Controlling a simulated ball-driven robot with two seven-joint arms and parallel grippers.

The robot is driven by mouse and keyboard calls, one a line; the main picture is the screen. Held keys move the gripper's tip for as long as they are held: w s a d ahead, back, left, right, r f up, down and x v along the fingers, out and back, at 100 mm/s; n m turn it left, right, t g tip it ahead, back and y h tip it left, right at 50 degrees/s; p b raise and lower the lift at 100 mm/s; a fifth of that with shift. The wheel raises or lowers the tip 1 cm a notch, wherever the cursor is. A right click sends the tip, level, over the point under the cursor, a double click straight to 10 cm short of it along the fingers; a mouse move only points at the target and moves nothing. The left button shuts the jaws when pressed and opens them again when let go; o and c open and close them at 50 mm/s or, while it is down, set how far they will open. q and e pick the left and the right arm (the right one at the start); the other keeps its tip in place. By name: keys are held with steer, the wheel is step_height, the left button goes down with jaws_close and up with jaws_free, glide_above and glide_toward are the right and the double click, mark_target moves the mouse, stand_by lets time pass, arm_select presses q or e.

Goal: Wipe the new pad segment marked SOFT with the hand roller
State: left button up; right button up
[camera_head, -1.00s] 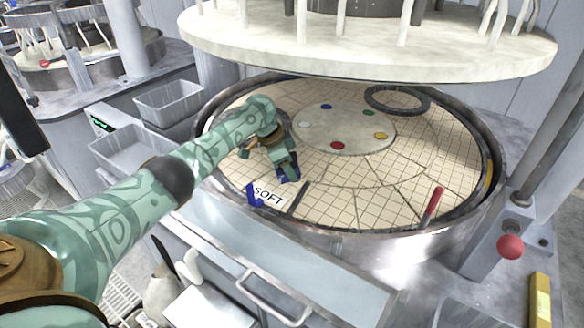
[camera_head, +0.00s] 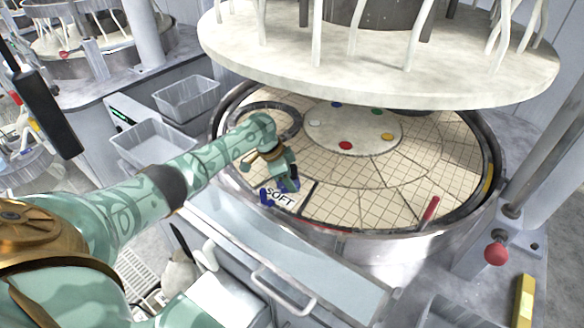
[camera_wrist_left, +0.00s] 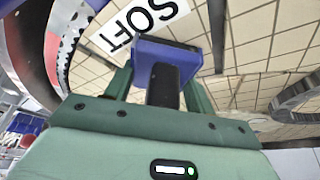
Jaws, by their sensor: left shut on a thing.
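The pad segment marked SOFT (camera_head: 280,197) lies at the near left edge of the round tiled platen (camera_head: 365,190). Its white label also shows at the top of the left wrist view (camera_wrist_left: 140,25). My left gripper (camera_head: 284,172) is low over the platen, just behind the label. It is shut on the hand roller (camera_wrist_left: 162,65), which shows a blue block and a dark cylinder between the fingers. In the head view the roller (camera_head: 289,184) is a small blue shape close to the label. I cannot tell whether it touches the pad. My right gripper is out of view.
A red stick (camera_head: 430,209) stands at the right. A dark ring (camera_head: 292,115) lies behind my arm. The pale upper plate (camera_head: 380,75) hangs above.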

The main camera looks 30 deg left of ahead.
arm_select(q)
steer(key=shift+s+p, duration=1)
steer(key=shift+s, duration=0.1)
steer(key=shift+a+f+b, duration=0.1)
steer(key=shift+a+b, duration=0.35)
steer(key=shift+a, duration=0.25)
steer(key=w+b, duration=0.3)
steer(key=shift+w+f, duration=0.15)
steer(key=shift+w+r+b, duration=0.25)
steer(key=shift+w+b, duration=0.15)
steer(key=shift+b, duration=0.05)
steer(key=shift+w+f+b, duration=0.1)
steer(key=shift+w+b, duration=0.2)
steer(key=shift+b, duration=0.05)
steer(key=w+b, duration=0.2)
steer(key=b, duration=0.1)
steer(key=shift+w+d+b, duration=0.1)
steer(key=shift+w+b, duration=0.45)
steer(key=shift+r, duration=0.25)
steer(key=shift+r, duration=0.1)
